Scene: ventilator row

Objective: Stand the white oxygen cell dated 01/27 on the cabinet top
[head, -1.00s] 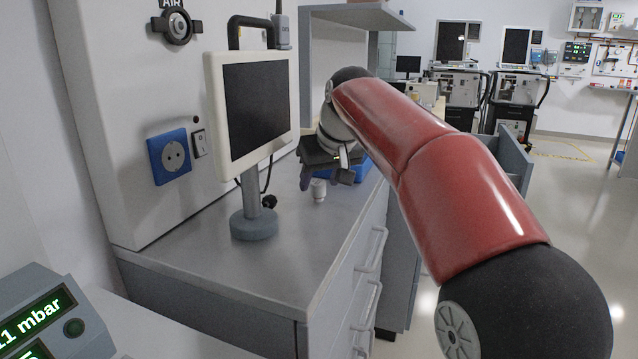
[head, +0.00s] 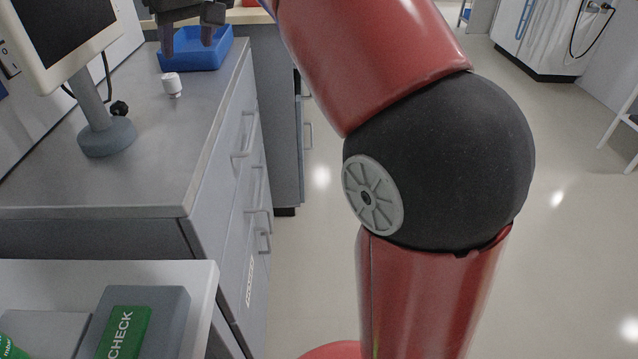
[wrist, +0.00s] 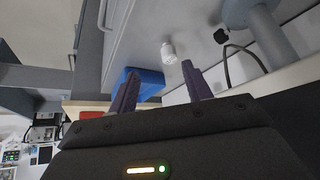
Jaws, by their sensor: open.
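A small white cell (head: 172,84) stands upright on the grey cabinet top (head: 140,165), apart from everything near it. It also shows in the wrist view (wrist: 168,53), just beyond the fingertips. No date on it can be read. My gripper (head: 188,42) is at the top of the head view, above and a little behind the cell. Its two dark fingers are spread with nothing between them, as the wrist view also shows (wrist: 160,74). The upper part of the gripper is cut off by the head view's edge.
A blue tray (head: 223,54) sits on the cabinet top behind the cell. A monitor on a round grey base (head: 107,138) stands to the left with a cable beside it. Drawer handles (head: 243,140) stick out at the right. The cabinet top in front of the cell is clear.

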